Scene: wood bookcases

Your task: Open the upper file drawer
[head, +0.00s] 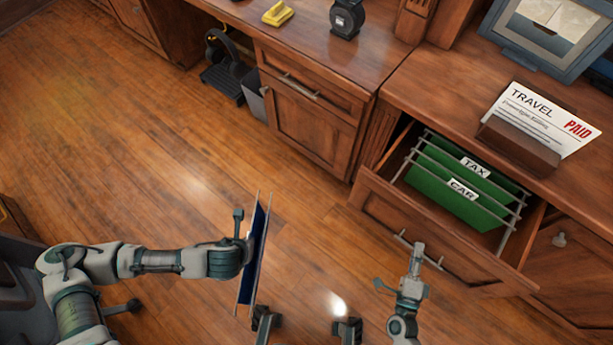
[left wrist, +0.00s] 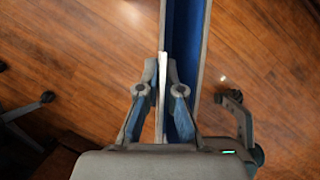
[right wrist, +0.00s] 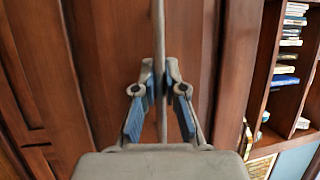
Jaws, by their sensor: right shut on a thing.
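The upper file drawer (head: 425,235) is pulled out of the wood desk at the right in the head view. Green hanging folders labelled TAX and CAR (head: 455,190) hang on metal rails inside it. My right gripper (head: 413,247) is at the drawer's metal handle (head: 447,268). In the right wrist view its fingers (right wrist: 160,80) are closed on the handle bar (right wrist: 160,40). My left gripper (head: 247,248) holds a flat blue folder with pale metal edges (head: 258,255) above the floor. In the left wrist view its fingers (left wrist: 163,78) pinch the folder's thin pale edge (left wrist: 164,65).
A closed drawer and cupboard (head: 310,115) are left of the open drawer. A dark bin (head: 254,95) stands beside them.

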